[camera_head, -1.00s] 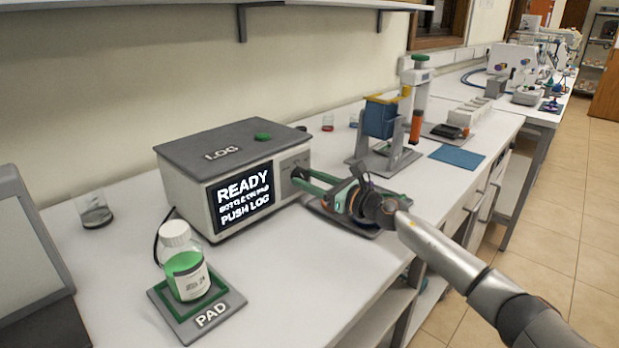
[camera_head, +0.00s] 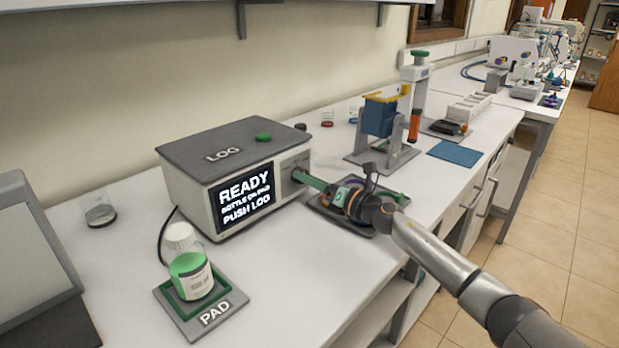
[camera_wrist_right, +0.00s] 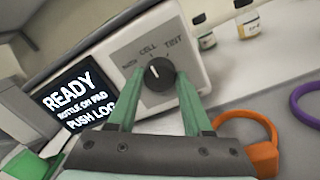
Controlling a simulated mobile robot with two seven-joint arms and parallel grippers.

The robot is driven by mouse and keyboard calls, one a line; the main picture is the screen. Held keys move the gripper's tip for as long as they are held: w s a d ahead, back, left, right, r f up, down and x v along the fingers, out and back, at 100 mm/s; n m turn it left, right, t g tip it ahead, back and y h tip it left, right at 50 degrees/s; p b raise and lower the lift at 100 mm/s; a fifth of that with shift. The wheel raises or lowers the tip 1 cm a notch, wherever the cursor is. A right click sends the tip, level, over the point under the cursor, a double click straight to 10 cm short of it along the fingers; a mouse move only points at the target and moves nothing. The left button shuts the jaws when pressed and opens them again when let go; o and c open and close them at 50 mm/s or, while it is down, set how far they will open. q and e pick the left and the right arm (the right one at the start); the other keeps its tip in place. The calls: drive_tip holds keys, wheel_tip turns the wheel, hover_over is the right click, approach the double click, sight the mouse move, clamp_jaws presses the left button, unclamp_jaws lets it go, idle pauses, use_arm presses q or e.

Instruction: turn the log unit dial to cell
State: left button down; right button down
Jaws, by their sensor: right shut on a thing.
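The LOG unit (camera_head: 190,190) is a grey-white box with a dark lid and a lit screen reading READY, BOTTLE ON PAD, PUSH LOG. The dial's white mark points up, roughly toward CELL. My right gripper (camera_head: 299,176) reaches the panel from the right; in the wrist view its green fingers (camera_wrist_right: 161,78) stand either side of the dial, shut on it. My left gripper is out of view.
A bottle with green contents (camera_head: 186,262) stands on the PAD (camera_head: 213,317). A green button (camera_head: 263,137) is on the lid. A dark tray (camera_head: 335,222) lies under my right gripper. A blue holder on a stand (camera_head: 380,115) is behind.

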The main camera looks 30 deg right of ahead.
idle(0.4)
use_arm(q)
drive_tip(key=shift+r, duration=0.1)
use_arm(e)
drive_tip(key=shift+c, duration=1.6)
unclamp_jaws()
drive_tip(key=b+v, duration=0.1)
drive_tip(key=v, duration=1)
drive_tip(key=shift+s+d+f+b, duration=0.1)
drive_tip(key=shift+s+f+b, duration=0.05)
drive_tip(key=shift+b, duration=0.2)
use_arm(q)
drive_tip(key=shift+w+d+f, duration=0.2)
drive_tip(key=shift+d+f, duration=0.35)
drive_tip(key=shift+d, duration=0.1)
use_arm(e)
drive_tip(key=shift+s+d, duration=0.2)
drive_tip(key=shift+s, duration=0.35)
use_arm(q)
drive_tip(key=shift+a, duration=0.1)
